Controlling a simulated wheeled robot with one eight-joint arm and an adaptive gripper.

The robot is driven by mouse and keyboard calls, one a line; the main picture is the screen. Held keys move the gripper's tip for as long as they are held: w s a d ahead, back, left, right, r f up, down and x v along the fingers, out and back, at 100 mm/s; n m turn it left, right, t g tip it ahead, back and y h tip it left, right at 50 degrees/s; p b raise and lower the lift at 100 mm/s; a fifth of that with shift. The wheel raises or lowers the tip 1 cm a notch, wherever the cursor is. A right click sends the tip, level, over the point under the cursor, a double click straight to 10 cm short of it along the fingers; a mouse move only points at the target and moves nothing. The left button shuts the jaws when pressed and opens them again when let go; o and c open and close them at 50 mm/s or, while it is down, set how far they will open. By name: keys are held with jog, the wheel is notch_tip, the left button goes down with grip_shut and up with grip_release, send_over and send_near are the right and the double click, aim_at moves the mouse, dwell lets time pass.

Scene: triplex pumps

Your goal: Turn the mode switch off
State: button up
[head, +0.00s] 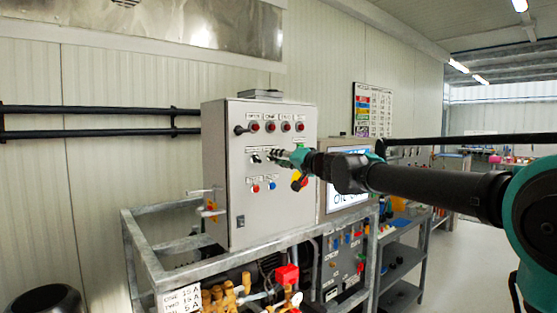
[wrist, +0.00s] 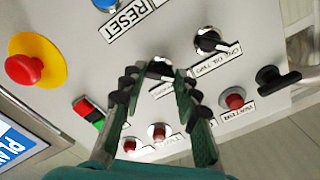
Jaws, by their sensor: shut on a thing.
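The grey control panel (head: 245,215) stands upright on a metal frame in the head view. My gripper (head: 277,156) reaches it from the right, at the middle row of switches. In the wrist view, my gripper (wrist: 158,80) has its two black-padded fingertips closed around a black switch knob (wrist: 160,66), apparently the mode switch. The fingers hide part of the knob and of its label, so I cannot read its position. A second black rotary switch (wrist: 209,40) with a white label sits beside it, untouched; it also shows in the head view (head: 256,158).
A red emergency button on a yellow plate (wrist: 38,60) and a blue button by the RESET label (wrist: 104,4) are nearby. Red lamps (wrist: 158,131) lie below the fingers in the wrist view.

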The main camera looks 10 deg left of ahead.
jog(key=shift+m, duration=4.3)
jog(key=o, duration=1.2)
jog(key=shift+c, duration=0.2)
jog(key=shift+d, duration=0.1)
jog(key=v, duration=1.2)
